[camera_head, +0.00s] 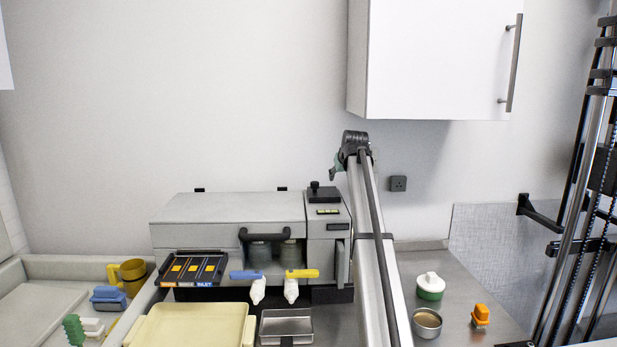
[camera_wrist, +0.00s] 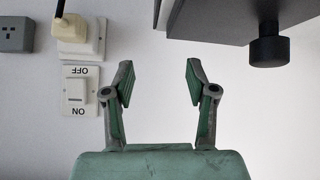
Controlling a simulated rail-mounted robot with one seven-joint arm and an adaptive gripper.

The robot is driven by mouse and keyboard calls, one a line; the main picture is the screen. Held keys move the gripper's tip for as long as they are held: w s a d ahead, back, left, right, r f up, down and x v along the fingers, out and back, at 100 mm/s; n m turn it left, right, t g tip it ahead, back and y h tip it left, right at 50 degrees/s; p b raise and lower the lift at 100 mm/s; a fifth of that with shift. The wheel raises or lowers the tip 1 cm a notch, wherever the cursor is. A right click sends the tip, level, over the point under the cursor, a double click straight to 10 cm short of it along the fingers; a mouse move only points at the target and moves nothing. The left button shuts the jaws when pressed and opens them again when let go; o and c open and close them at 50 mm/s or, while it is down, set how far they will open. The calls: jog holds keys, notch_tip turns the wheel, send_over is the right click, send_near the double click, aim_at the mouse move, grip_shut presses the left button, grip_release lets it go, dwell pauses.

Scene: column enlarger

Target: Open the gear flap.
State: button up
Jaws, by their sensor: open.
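A grey machine (camera_head: 225,205) stands against the back wall, with a long lid and a black bar handle (camera_head: 264,237) on its front. A narrow unit (camera_head: 328,224) at its right end has a black knob (camera_head: 322,192) on top and a small grey panel below; I cannot tell which part is the gear flap. My gripper (camera_head: 338,172) is raised just above and right of that unit. In the wrist view my gripper (camera_wrist: 158,80) is open and empty, its green-padded fingers apart. The black knob (camera_wrist: 269,47) shows upside down at upper right, apart from the fingers.
A wall cabinet (camera_head: 435,60) hangs above right. A black rack (camera_head: 192,268), cream tray (camera_head: 195,325) and steel tray (camera_head: 286,326) lie in front of the machine. A green-and-white jar (camera_head: 430,287), round tin (camera_head: 426,322) and orange brush (camera_head: 480,315) stand right. Wall switch (camera_wrist: 77,91).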

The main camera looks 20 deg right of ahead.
aim_at(323, 189)
jog(key=w+a+r+n+g+y+p, duration=0.1)
jog(key=w+a+r+n+y+p, duration=0.2)
jog(key=a+r, duration=0.6)
jog(key=s+f+n+g+y+p, duration=0.2)
jog(key=s+f+n+g+p, duration=0.2)
jog(key=s+p, duration=0.15)
jog(key=shift+h, duration=0.3)
jog(key=shift+w+d+p+x, duration=0.1)
jog(key=shift+p+x, duration=0.25)
jog(key=shift+x, duration=0.85)
jog(key=shift+w+d+p+x, duration=0.15)
jog(key=shift+p+x, duration=0.25)
jog(key=shift+x, duration=0.85)
jog(key=shift+w+d+p+x, duration=0.1)
jog(key=shift+p+x, duration=0.25)
jog(key=shift+x, duration=0.85)
jog(key=shift+r, duration=0.15)
grip_shut()
